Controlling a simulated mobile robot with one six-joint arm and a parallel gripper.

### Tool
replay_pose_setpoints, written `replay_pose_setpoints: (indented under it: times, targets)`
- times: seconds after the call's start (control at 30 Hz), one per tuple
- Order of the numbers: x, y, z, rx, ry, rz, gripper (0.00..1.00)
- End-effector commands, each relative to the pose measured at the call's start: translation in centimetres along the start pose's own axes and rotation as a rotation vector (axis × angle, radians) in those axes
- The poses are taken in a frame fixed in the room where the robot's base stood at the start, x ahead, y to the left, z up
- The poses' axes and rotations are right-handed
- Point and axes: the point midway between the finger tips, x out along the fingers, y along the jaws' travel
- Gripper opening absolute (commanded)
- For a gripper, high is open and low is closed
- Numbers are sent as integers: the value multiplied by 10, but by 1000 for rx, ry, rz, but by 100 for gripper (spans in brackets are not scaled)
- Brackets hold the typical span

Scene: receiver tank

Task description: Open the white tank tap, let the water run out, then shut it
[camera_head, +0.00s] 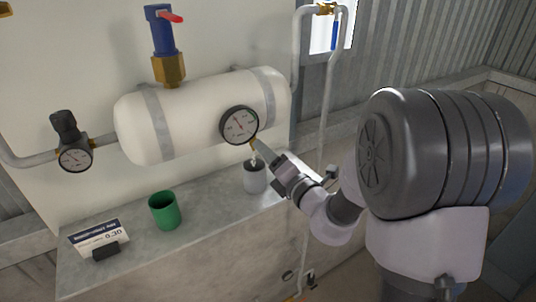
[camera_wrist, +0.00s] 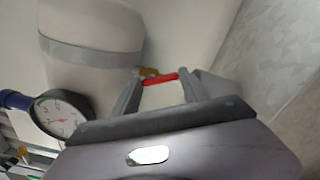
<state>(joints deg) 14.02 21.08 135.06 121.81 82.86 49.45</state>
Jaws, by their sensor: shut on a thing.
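The white tank (camera_head: 205,112) is fixed to the wall, with a round gauge (camera_head: 239,125) on its front. The tap's brass body (camera_head: 253,142) shows small under the tank's right end; it also shows in the wrist view (camera_wrist: 148,72). My gripper (camera_head: 268,159) reaches in from the right, below the gauge. In the wrist view my gripper (camera_wrist: 160,88) has the tap's red handle (camera_wrist: 161,79) between its fingertips and is shut on it. A pale streak (camera_head: 253,159) hangs below the tap, above a grey cup (camera_head: 255,178); it looks like running water.
A green cup (camera_head: 165,210) and a sign (camera_head: 99,238) stand on the grey ledge (camera_head: 205,222) to the left. A blue valve with a red lever (camera_head: 163,30) tops the tank. Another gauge (camera_head: 75,157) is on the left pipe. A pipe (camera_head: 327,110) runs down at right.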

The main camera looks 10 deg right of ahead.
Motion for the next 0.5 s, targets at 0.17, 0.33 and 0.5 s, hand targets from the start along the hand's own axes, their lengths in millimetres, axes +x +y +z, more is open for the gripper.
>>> replay_pose_setpoints:
  times: [0.17, 0.33, 0.5]
  targets:
    - [0, 1, 0, -1, -1, 2, 12]
    - [0, 1, 0, -1, -1, 2, 72]
    - [0, 0, 0, -1, 0, 1, 75]
